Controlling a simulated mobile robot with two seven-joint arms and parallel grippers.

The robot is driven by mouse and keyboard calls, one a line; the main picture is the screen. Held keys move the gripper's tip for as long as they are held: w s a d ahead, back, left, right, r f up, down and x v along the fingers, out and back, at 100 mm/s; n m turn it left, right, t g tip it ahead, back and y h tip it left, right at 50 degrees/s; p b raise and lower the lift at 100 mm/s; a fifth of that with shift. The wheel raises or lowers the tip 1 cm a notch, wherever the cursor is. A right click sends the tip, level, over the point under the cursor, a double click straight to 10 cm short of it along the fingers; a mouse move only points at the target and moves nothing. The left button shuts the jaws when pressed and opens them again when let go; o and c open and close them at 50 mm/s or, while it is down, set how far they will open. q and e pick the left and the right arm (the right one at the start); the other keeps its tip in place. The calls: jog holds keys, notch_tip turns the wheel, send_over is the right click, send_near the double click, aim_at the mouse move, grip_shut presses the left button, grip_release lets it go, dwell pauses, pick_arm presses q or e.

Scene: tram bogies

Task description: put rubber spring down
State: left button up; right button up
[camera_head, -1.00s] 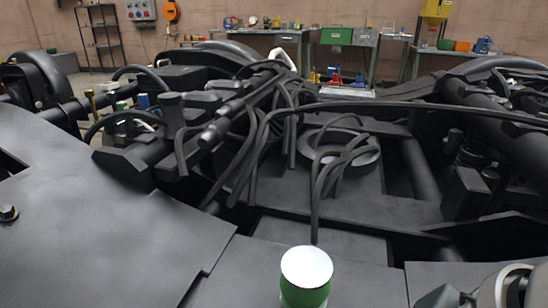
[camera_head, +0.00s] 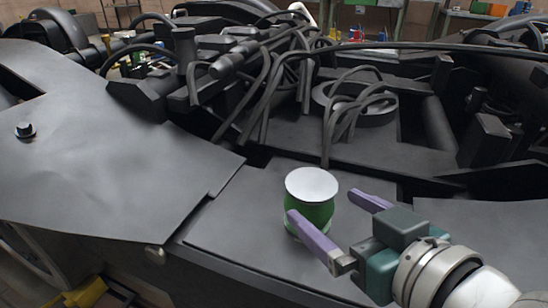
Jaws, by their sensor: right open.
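The rubber spring (camera_head: 318,203) is a short green cylinder with a pale flat top and a narrowed middle. It stands upright on a flat dark plate (camera_head: 236,232) of the bogie, near the plate's front edge. My right gripper (camera_head: 322,203) comes in from the lower right with its two purple fingers apart. One finger is in front of the spring's lower right side, the other is behind it to the right. I cannot tell whether either finger touches it. My left gripper is not in view.
Dark hoses (camera_head: 345,105) and bogie frame parts rise behind the plate. A large dark sheet (camera_head: 95,150) with a bolt (camera_head: 25,130) lies to the left. A yellow object (camera_head: 85,293) is on the floor at lower left. Workbenches stand at the back.

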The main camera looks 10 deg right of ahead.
aim_at(310, 192)
jog(key=shift+w+a+f, duration=0.1)
jog(key=shift+w+f, duration=0.1)
jog(key=shift+w, duration=0.35)
jog(key=b+x, duration=0.3)
jog(key=x, duration=0.1)
jog(key=shift+w+f+b, duration=0.1)
jog(key=shift+w+b, duration=0.05)
jog(key=shift+b, duration=0.15)
jog(key=shift+w, duration=0.45)
jog(key=shift+s, duration=0.1)
jog(key=shift+c, duration=0.8)
jog(key=c, duration=1.4)
grip_shut()
jog(key=shift+r, duration=0.25)
